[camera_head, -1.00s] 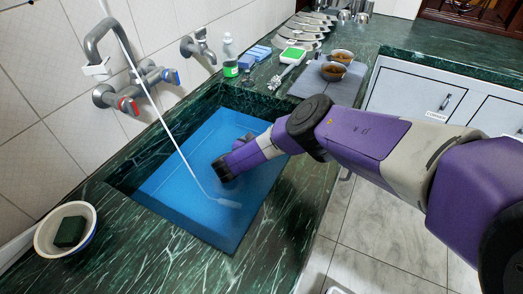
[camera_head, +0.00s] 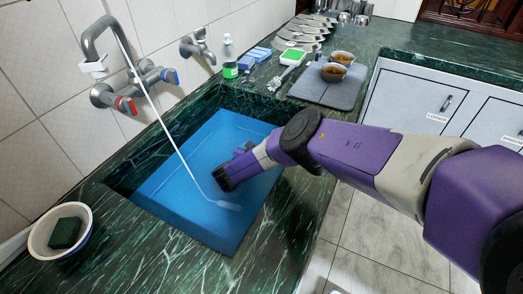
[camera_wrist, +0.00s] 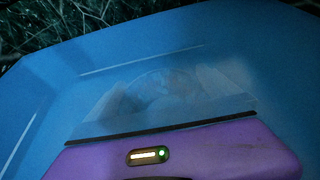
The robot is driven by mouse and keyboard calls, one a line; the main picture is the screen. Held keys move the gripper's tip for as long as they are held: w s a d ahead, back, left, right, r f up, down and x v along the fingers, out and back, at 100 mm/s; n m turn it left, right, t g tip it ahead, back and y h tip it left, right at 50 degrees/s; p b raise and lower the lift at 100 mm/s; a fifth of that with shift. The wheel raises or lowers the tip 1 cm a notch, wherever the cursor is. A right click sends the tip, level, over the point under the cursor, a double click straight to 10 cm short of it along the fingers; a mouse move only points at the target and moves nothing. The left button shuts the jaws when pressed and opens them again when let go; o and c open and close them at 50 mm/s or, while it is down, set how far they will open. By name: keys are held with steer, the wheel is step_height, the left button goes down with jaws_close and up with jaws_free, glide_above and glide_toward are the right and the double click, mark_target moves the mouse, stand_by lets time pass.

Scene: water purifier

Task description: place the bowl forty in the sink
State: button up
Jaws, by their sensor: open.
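My gripper (camera_head: 222,180) is down inside the blue sink (camera_head: 185,205), with its tips hidden behind the wrist in the head view. In the wrist view my gripper's fingers (camera_wrist: 160,100) show only as dim pale shapes, apart, over the sink's blue floor (camera_wrist: 60,80). A faint rounded shape (camera_wrist: 158,84) lies between them; I cannot tell whether it is a bowl. A white bowl with a dark green sponge (camera_head: 75,215) sits at the left. I cannot tell which bowl is bowl forty.
A tap (camera_head: 115,75) with a thin white hose (camera_head: 165,125) reaches over the sink. The grey mat (camera_head: 330,92) has bare room in front.

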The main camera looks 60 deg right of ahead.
steer(key=p+v, duration=0.3)
steer(key=v, duration=0.9)
